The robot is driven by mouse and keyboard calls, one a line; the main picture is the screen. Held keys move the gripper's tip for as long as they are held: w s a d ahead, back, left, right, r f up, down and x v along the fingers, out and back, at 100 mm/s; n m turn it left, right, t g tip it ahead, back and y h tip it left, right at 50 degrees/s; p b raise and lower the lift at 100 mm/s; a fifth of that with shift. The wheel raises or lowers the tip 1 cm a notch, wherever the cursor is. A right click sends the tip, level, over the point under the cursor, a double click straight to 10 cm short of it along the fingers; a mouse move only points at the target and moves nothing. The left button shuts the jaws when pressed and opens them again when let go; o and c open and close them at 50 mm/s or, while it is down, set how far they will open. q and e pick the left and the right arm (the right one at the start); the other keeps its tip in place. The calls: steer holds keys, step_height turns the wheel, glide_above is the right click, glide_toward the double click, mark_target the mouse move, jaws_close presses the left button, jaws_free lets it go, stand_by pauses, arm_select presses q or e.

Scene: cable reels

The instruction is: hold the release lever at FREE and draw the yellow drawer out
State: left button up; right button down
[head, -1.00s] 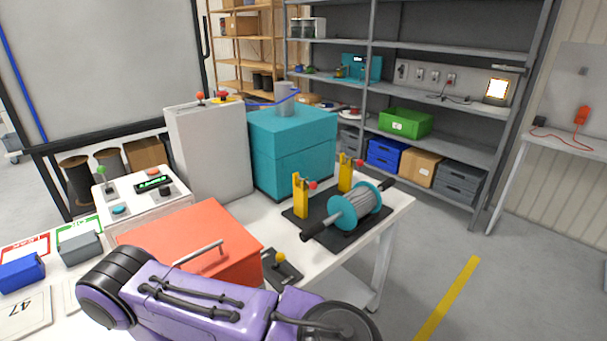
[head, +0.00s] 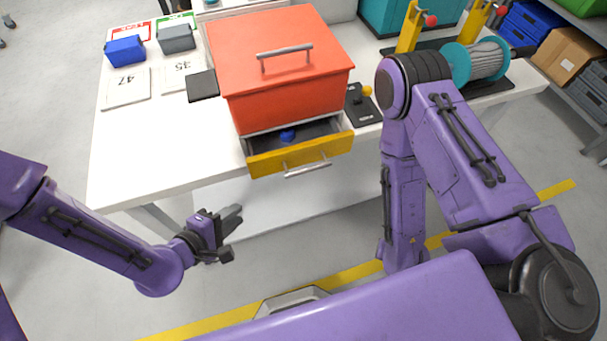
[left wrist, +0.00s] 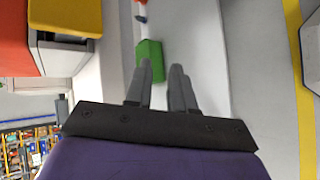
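The yellow drawer (head: 300,157) at the bottom of the orange-red cabinet (head: 280,65) stands partly open, with a blue item (head: 287,135) inside. A grey bar handle (head: 307,169) is on its front. It also shows in the left wrist view (left wrist: 68,16) at the upper left. The release lever with a yellow knob (head: 367,91) stands on a black plate right of the cabinet; no gripper touches it, and its marking cannot be read. My left gripper (head: 235,217) is open and empty, below and left of the drawer, apart from it. My right gripper is out of sight.
My right arm stands close to the lever's right. A cable reel (head: 478,60) with yellow posts is at the right. Blue (head: 125,51) and grey (head: 176,38) boxes and number cards lie at the left. Floor is clear before the table. A green block (left wrist: 149,60) shows beyond my left fingers.

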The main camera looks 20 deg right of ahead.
mark_target(296, 175)
arm_select(q)
steer(key=d+r+g+h+b, duration=0.2)
steer(key=d+r+h, duration=0.4)
steer(key=d+r, duration=0.25)
steer(key=shift+m, duration=0.4)
steer(key=x, duration=0.4)
steer(key=p+x, duration=0.1)
steer(key=x, duration=0.3)
steer(key=shift+d+r, duration=0.2)
steer(key=shift+d, duration=0.15)
steer(key=shift+w+d+f, duration=0.1)
steer(key=shift+w+d, duration=0.1)
steer(key=shift+d, duration=0.2)
jaws_close()
